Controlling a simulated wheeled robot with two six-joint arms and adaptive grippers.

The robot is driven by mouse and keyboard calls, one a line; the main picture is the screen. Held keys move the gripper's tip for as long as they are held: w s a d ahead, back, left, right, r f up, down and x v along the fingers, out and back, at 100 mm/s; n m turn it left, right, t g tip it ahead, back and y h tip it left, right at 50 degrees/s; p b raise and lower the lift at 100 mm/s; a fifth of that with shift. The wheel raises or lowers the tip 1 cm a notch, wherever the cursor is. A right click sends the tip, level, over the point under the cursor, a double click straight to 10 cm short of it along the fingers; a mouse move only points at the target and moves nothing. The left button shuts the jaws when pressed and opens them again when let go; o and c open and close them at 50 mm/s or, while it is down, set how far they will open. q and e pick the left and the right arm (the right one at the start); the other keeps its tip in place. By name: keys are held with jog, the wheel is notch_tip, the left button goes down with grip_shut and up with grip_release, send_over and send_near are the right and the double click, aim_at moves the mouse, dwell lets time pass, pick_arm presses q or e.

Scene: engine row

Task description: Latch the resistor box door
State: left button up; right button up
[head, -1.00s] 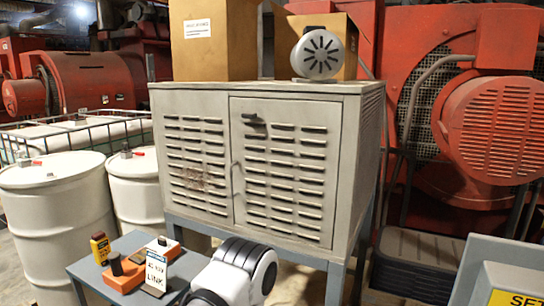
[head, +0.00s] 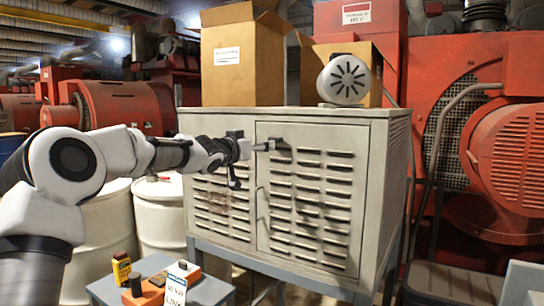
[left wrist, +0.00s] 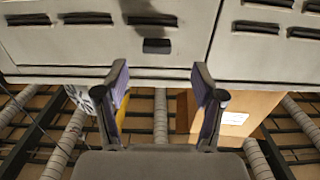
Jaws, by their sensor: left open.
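The resistor box (head: 400,150) is a grey louvred cabinet on a blue-grey stand. Its right front door (head: 310,205) looks closed, about flush with the front. A small dark latch handle (head: 281,144) sits at the door's upper left corner. My left gripper (head: 262,147) is in front of this corner, close to the latch, and partly hides the area. In the left wrist view, which looks inverted, the gripper (left wrist: 161,80) has its two fingers spread with nothing between them. The dark latch (left wrist: 157,45) shows beyond them on the door (left wrist: 100,50). Contact cannot be told. My right gripper is out of view.
Cardboard boxes (head: 230,62) and a round white slotted device (head: 344,78) stand on top of the cabinet. White drums (head: 108,240) are at the left. A small table (head: 215,291) with tools stands low in front. Red machinery (head: 490,150) is at the right.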

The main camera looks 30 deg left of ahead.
aim_at(273, 138)
pick_arm(q)
jog(key=w+p, duration=0.3)
jog(key=w, duration=0.2)
jog(key=w+r+p, duration=0.1)
jog(key=w+p, duration=0.1)
jog(key=shift+w+p, duration=0.3)
jog(key=shift+p, duration=0.05)
jog(key=shift+d, duration=0.1)
jog(key=shift+c, duration=0.4)
jog(key=c, duration=1.1)
